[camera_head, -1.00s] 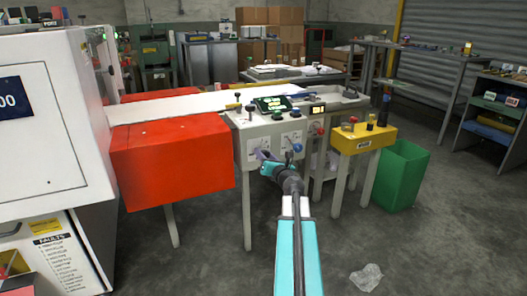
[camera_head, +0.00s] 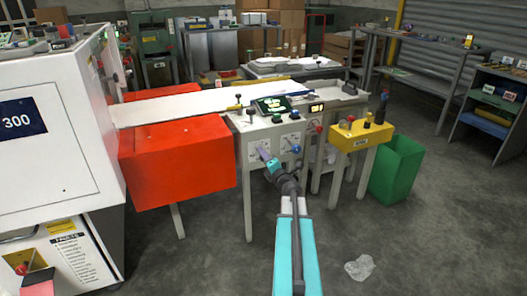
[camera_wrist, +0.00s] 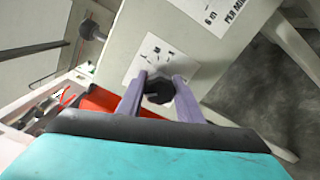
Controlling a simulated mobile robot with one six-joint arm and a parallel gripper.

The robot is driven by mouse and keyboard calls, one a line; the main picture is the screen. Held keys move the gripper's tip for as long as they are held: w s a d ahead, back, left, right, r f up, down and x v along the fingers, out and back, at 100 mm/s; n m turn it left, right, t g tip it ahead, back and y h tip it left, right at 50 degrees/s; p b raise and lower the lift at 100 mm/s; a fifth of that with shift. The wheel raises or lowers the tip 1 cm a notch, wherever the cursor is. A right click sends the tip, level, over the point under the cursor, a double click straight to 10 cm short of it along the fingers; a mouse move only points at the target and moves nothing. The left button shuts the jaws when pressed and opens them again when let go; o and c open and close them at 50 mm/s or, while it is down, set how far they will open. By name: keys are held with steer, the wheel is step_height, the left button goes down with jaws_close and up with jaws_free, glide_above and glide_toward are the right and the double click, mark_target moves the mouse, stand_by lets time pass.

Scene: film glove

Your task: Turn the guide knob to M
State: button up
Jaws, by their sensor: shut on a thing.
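A dark knob (camera_wrist: 159,89) sits between the two purple fingers of my gripper (camera_wrist: 155,88) in the wrist view, and the fingers are shut on it. Behind it is a white dial card (camera_wrist: 150,57) with small dark marks, too small to read, so I cannot tell which mark the knob points to. In the head view my gripper (camera_head: 268,160) is at the left dial on the front of the pale machine panel (camera_head: 246,172). The knob is hidden there by the fingers. A blue knob (camera_head: 295,148) is on the dial to the right.
A red-orange housing (camera_head: 178,166) stands just left of the panel. A yellow box (camera_head: 360,138) with knobs and a green bin (camera_head: 397,168) are to the right. A crumpled clear sheet (camera_head: 361,267) lies on the floor. The floor in front is otherwise open.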

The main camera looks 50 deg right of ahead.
steer(key=m+p, duration=0.5)
steer(key=shift+w+r, duration=0.1)
steer(key=shift+r, duration=0.2)
steer(key=m+p, duration=0.4)
steer(key=p, duration=0.1)
steer(key=shift+m, duration=0.3)
steer(key=m+p, duration=0.4)
steer(key=m, duration=0.1)
steer(key=shift+p, duration=0.35)
steer(key=shift+f+m+p, duration=0.2)
steer(key=shift+m+p, duration=1.1)
steer(key=shift+m, duration=0.8)
steer(key=shift+a, duration=0.1)
steer(key=o, duration=1)
steer(key=shift+f, duration=0.1)
steer(key=shift+o, duration=0.2)
steer(key=shift+s, duration=0.2)
